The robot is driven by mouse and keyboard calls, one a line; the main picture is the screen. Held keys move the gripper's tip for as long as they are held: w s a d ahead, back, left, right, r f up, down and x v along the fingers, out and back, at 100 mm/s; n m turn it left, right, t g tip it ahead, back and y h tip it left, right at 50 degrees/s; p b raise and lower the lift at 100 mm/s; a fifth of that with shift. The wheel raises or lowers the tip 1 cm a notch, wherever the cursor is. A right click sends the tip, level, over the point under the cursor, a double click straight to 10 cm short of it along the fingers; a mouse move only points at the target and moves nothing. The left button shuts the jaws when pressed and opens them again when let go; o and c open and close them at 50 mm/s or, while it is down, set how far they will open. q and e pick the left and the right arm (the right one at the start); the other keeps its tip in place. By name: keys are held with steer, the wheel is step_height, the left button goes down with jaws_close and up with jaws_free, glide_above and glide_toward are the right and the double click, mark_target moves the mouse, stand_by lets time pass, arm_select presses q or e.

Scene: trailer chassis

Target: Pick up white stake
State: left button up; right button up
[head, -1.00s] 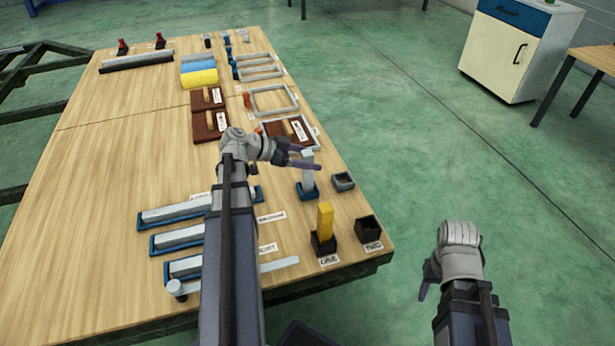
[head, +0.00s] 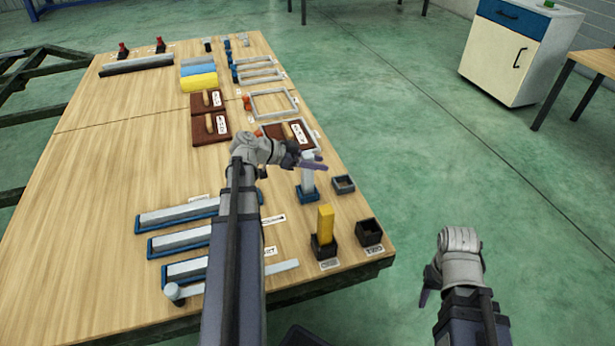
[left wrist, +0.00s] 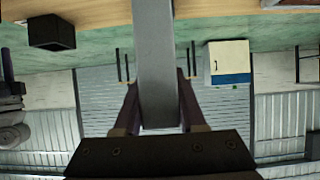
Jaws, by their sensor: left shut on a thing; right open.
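The white stake (head: 308,178) stands upright in a blue square holder (head: 308,196) near the table's right edge. My left gripper (head: 309,162) is shut on the stake near its top. In the left wrist view the pale stake (left wrist: 155,60) runs between the two dark fingers. Whether its foot is clear of the holder cannot be told. My right gripper (head: 424,290) is open and empty, off the table at the right.
A yellow stake (head: 325,222) stands in a black holder, with an empty black holder (head: 369,232) beside it. A small grey-blue holder (head: 343,184) is right of the white stake. Long pale bars in blue trays (head: 178,242) lie under and left of my left arm.

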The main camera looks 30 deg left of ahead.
arm_select(q)
jaws_close()
